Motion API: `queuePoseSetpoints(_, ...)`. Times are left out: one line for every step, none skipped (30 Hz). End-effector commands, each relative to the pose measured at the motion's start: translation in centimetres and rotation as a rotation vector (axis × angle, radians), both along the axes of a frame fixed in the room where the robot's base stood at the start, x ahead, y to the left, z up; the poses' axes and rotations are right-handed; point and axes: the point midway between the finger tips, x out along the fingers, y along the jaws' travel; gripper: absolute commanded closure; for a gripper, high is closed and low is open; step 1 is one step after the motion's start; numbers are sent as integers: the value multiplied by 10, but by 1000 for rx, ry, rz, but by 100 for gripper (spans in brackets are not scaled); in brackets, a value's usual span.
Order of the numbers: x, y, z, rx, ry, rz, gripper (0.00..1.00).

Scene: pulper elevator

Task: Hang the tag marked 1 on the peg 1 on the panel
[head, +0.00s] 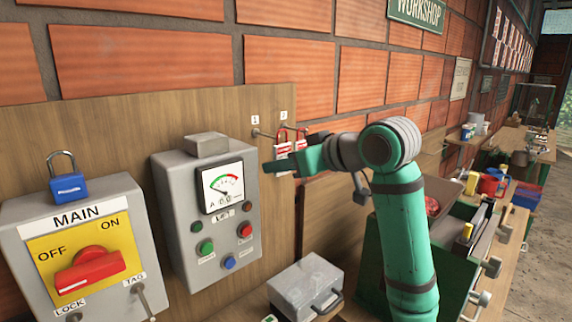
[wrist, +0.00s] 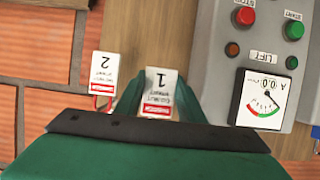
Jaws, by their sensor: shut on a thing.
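My gripper (head: 272,168) is in front of the wooden panel (head: 130,118), just right of the grey meter box. In the wrist view, my gripper (wrist: 158,98) is shut on a white tag marked 1 (wrist: 160,82), with a finger on each side. The tag looks upside down there; it also shows above the fingers in the head view (head: 283,149). Peg 1 (head: 262,133) sticks out of the panel below a small label 1, above my gripper. Whether the tag's red loop touches the peg cannot be told.
A tag marked 2 (wrist: 103,77) is beside the held tag, near peg 2 (head: 294,129). The meter box (head: 208,205) stands close to my gripper's left. A main switch box (head: 85,250) with a blue padlock (head: 68,187) is farther left. A grey case (head: 305,288) lies below.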

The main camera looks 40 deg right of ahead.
Motion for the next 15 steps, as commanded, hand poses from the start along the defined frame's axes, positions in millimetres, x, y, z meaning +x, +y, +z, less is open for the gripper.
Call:
queuePoseSetpoints(3, 0, 0, 0, 0, 0, 90)
queuePoseSetpoints(4, 0, 0, 0, 1, 0, 90)
queuePoseSetpoints(6, 1, -1, 0, 1, 0, 90)
queuePoseSetpoints(8, 1, -1, 0, 2, 0, 90)
queuePoseSetpoints(9, 1, -1, 0, 2, 1, 90)
queuePoseSetpoints(11, 1, -1, -1, 2, 1, 90)
queuePoseSetpoints(13, 2, -1, -1, 1, 1, 90)
queuePoseSetpoints(14, 2, -1, -1, 1, 1, 90)
queuePoseSetpoints(16, 2, -2, 0, 1, 1, 90)
queuePoseSetpoints(18, 2, -2, 0, 1, 1, 90)
queuePoseSetpoints(19, 2, -2, 0, 1, 1, 90)
queuePoseSetpoints(21, 2, -3, 2, 1, 1, 90)
queuePoseSetpoints(23, 3, -4, 2, 1, 2, 90)
queuePoseSetpoints(24, 3, -5, 1, 1, 3, 90)
queuePoseSetpoints(26, 3, -6, 1, 1, 2, 90)
